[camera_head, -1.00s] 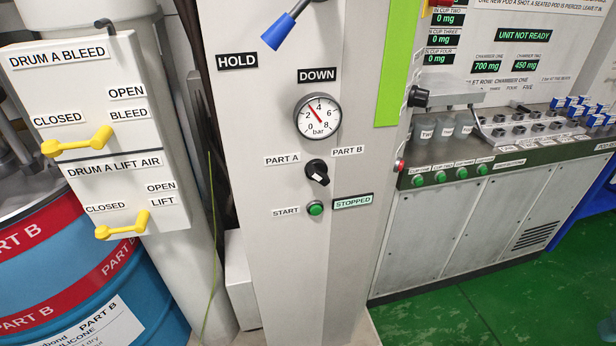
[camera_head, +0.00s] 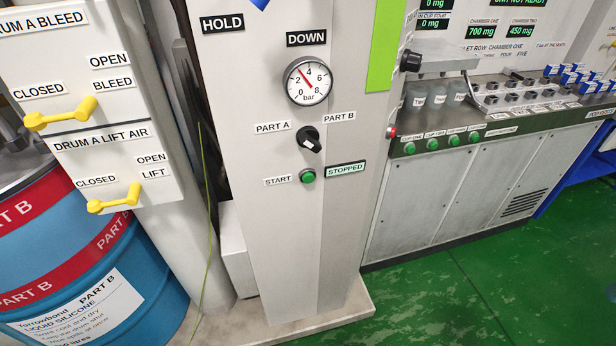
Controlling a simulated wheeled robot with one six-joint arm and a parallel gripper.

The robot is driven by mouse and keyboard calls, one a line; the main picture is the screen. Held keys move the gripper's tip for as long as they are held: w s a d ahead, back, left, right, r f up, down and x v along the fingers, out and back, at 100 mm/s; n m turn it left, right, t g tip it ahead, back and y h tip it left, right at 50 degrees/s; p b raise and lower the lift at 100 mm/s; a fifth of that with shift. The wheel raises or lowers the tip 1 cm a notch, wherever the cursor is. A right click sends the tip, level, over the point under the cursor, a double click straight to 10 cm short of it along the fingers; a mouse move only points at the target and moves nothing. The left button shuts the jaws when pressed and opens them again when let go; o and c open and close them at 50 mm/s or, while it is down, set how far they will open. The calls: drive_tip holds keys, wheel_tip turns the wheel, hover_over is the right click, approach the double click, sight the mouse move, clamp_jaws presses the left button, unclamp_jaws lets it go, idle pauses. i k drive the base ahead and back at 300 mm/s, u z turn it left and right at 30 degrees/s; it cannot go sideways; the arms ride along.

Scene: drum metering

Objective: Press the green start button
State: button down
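The green start button (camera_head: 307,175) is a small round button in a dark ring, low on the front of the light grey column (camera_head: 270,230). A "START" label (camera_head: 278,181) is at its left and a lit "STOPPED" display (camera_head: 345,169) at its right. Above it is a black selector knob (camera_head: 309,139) between "PART A" and "PART B" labels. Higher up is a round bar gauge (camera_head: 308,81), its needle pointing up and left, near 3. My gripper is not in view, and nothing covers the button.
At left, a white box (camera_head: 105,115) carries two yellow lever handles (camera_head: 62,114), above a blue Part B drum (camera_head: 130,255). At right, a bench has several other green buttons (camera_head: 432,144) and a red one (camera_head: 391,132). Green floor (camera_head: 450,290) is open at lower right.

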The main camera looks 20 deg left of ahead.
sight(308, 178)
drive_tip(key=u, duration=1.35)
drive_tip(key=k, duration=0.5)
drive_tip(key=u, duration=0.3)
